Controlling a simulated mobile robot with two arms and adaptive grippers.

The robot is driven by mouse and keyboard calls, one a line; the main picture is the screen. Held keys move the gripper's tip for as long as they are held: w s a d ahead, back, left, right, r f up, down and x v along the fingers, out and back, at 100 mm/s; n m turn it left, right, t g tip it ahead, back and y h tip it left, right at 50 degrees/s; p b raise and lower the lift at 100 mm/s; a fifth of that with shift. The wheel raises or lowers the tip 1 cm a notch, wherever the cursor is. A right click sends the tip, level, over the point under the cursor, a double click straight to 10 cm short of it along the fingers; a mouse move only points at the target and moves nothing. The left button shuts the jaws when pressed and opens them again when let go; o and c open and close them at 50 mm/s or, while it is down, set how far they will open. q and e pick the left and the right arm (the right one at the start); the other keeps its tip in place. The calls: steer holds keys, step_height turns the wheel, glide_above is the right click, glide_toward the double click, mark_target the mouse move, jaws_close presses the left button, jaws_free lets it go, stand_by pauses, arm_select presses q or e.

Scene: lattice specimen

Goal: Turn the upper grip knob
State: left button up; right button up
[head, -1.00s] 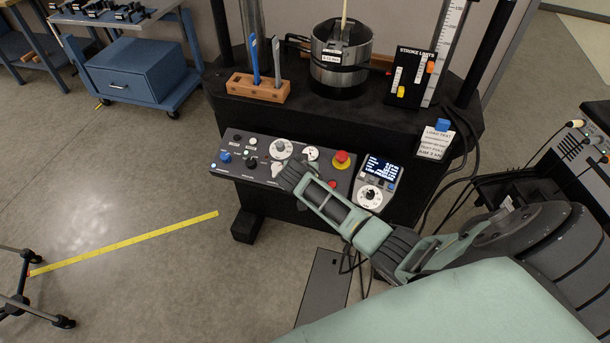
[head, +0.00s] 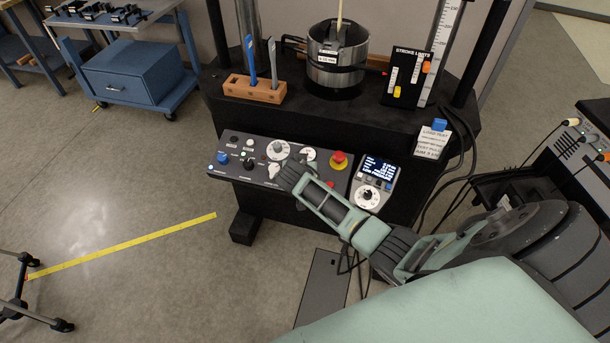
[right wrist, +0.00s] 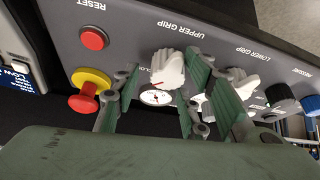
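The upper grip knob (right wrist: 168,70) is white and ribbed, beside the UPPER GRIP label on the grey control panel (head: 226,163). In the head view my right gripper (head: 290,174) is over the panel's middle and hides this knob. The white lower grip knob (right wrist: 236,84) is just right of the fingers in the wrist view, partly covered by one. My left gripper is in no view.
A red-and-yellow emergency stop (head: 339,160) and a red reset button (right wrist: 94,38) are close to the gripper. A small display unit (head: 374,183) stands right of the panel. A wooden tool block (head: 254,89) and metal cylinder (head: 337,70) are behind.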

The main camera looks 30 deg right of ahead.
steer(key=v, duration=1.2)
stand_by(0.9)
steer(key=s+a+f+n+g+y+b, duration=0.15)
steer(key=s+f, duration=0.35)
steer(key=f, duration=0.5)
steer(key=s+a+f+n+y+b, duration=0.1)
steer(key=s+f+n, duration=0.25)
steer(key=f, duration=0.55)
steer(key=s+a+f+n+g+y+b, duration=0.15)
steer(key=s+f, duration=0.35)
steer(key=f, duration=0.5)
steer(key=s+a+f+n, duration=0.1)
steer(key=s+f, duration=0.5)
steer(key=s, duration=0.5)
steer(key=s+a+f+n+g+y+b, duration=0.1)
steer(key=s+f, duration=0.5)
steer(key=s, duration=0.5)
steer(key=s+a+f+n+g, duration=0.1)
steer(key=s+a+f+n, duration=0.1)
steer(key=s+f, duration=0.5)
steer(key=s, duration=0.4)
steer(key=shift+y+b, duration=0.3)
steer(key=shift+b, duration=0.1)
